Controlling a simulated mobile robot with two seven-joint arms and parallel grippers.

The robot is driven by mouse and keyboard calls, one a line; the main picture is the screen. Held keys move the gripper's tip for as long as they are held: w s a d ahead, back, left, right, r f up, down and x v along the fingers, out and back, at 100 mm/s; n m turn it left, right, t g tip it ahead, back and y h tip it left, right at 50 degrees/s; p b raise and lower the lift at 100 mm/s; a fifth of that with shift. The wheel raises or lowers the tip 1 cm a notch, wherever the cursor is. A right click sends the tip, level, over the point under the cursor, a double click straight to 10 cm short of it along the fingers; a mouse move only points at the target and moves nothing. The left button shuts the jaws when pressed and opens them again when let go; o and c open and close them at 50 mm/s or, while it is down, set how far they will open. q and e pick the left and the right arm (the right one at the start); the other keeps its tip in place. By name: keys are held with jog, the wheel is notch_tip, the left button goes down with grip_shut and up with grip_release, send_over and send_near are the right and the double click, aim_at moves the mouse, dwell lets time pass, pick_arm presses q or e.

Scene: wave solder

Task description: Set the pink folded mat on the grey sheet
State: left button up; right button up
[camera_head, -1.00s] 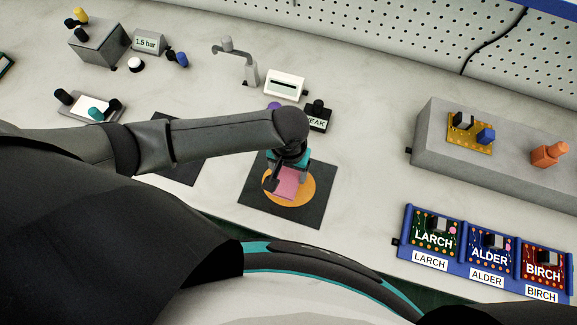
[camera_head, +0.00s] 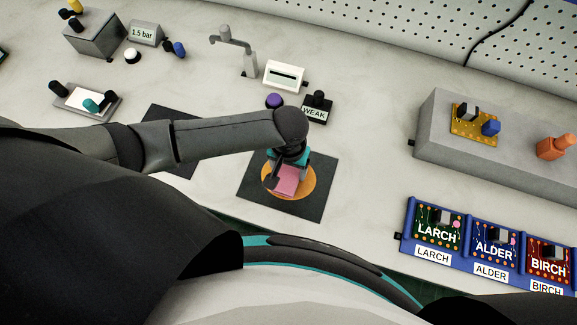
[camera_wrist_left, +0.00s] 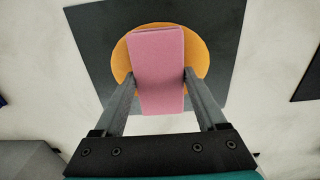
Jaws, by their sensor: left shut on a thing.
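The pink folded mat (camera_head: 287,181) is between the fingers of my left gripper (camera_head: 286,171), which is shut on it. The left wrist view shows the mat (camera_wrist_left: 158,60) lengthwise between the two fingers. Under it are a round orange disc (camera_head: 307,180) and a square dark grey sheet (camera_head: 316,202). The mat covers the disc's middle; whether it touches the disc, I cannot tell. A second dark sheet (camera_head: 182,168) lies to the left, partly hidden by my left arm. My right gripper is not in view.
Close behind the gripper stand a purple knob (camera_head: 274,101), a black block labelled WEAK (camera_head: 317,110) and a white slotted box (camera_head: 284,75). Blue holders with LARCH, ALDER and BIRCH boards (camera_head: 490,248) are at the right. The bench between them and the sheet is clear.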

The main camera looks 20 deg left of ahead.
pick_arm(q)
jog(key=shift+f, duration=0.45)
jog(key=o, duration=1.3)
jog(key=shift+r, duration=0.15)
notch_tip(320, 180, up, 15)
jog(key=p, duration=0.3)
